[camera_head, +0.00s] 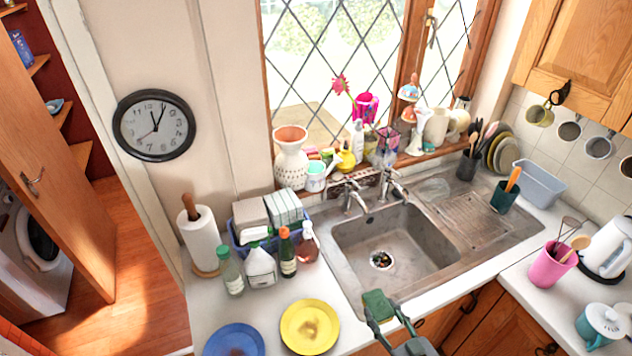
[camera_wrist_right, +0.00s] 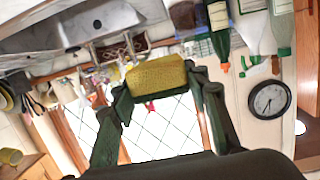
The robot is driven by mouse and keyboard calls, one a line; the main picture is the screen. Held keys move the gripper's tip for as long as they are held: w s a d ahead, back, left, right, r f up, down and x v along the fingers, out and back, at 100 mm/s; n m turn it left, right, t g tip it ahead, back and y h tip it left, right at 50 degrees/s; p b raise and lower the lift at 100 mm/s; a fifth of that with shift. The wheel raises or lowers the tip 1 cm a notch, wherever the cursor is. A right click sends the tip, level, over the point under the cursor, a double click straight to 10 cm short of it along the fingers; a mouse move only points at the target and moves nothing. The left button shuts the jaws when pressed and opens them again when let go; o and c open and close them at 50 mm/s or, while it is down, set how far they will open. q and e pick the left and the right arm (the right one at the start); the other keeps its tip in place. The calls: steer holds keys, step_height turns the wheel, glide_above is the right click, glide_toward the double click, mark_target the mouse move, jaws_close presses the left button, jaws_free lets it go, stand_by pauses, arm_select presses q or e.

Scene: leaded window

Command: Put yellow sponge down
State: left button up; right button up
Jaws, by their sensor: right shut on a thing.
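My right gripper (camera_head: 387,322) is at the bottom of the head view, above the front edge of the sink counter. It is shut on the sponge (camera_head: 378,305), whose green face shows in the head view. In the right wrist view, the sponge's yellow side (camera_wrist_right: 157,77) shows between the fingertips of the gripper (camera_wrist_right: 160,92). The sponge is held in front of the steel sink (camera_head: 352,278), to the right of a yellow plate (camera_head: 311,327). Whether it touches the counter cannot be told. My left gripper is not in view.
A blue plate (camera_head: 234,340) lies left of the yellow plate. Several bottles, such as the white one (camera_head: 261,268), stand behind the plates. A pink cup (camera_head: 552,266) with utensils stands right on the counter. The sink basin is empty apart from bits at its drain (camera_head: 381,260).

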steer(key=f+m+h, duration=0.1)
steer(key=f+m+h+b, duration=0.1)
steer(key=shift+s+d+h, duration=0.2)
steer(key=shift+d+h, duration=0.05)
steer(key=shift+h, duration=0.15)
steer(key=shift+s+a+f+m+t+h+b, duration=0.15)
steer(key=shift+m+t+h+b, duration=0.15)
steer(key=shift+m+h, duration=0.25)
steer(key=shift+s+h, duration=0.15)
steer(key=shift+h, duration=0.2)
steer(key=shift+r, duration=0.2)
